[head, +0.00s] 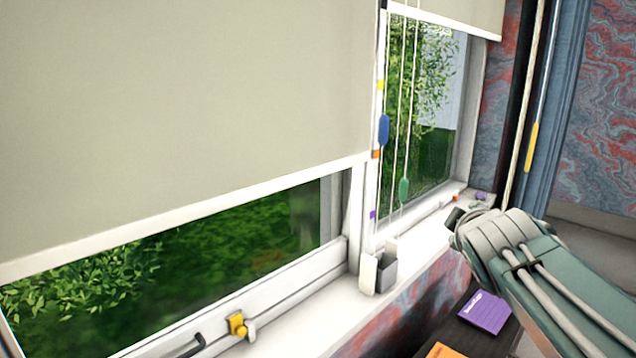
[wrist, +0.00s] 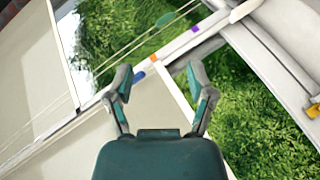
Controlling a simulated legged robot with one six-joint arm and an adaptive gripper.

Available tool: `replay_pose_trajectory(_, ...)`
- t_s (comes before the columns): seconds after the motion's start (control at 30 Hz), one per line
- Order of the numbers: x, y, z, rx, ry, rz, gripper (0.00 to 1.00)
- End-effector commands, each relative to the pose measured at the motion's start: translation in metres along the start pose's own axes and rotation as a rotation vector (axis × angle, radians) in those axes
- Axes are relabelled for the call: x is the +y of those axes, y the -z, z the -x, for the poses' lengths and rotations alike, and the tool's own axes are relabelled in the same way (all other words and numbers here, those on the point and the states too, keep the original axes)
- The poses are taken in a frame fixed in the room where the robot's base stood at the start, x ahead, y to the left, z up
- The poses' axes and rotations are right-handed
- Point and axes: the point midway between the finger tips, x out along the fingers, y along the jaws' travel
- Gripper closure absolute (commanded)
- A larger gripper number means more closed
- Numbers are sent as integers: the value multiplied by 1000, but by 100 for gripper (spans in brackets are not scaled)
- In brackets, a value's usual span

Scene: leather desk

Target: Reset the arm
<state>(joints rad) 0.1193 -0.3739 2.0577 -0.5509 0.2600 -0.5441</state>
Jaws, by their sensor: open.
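My gripper (wrist: 160,88) shows in the wrist view with its two fingers spread apart. It is open and nothing is between the fingers. Behind it are the window, its frame and a pale blind. In the head view my arm (head: 560,280) reaches up from the lower right corner, close to the window sill. The gripper's fingers cannot be made out there.
A large pale blind (head: 180,110) covers much of the window. Cords with a blue pull (head: 384,130) and a green pull (head: 404,189) hang by the frame. A grey holder (head: 386,267) stands on the sill. A purple booklet (head: 484,311) lies on a dark surface below.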

Motion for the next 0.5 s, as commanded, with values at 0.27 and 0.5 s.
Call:
replay_pose_trajectory(0.27,-137,-58,79,-276,343,-564,31)
replay_pose_trajectory(0.5,-223,-84,135,-495,555,-852,31)
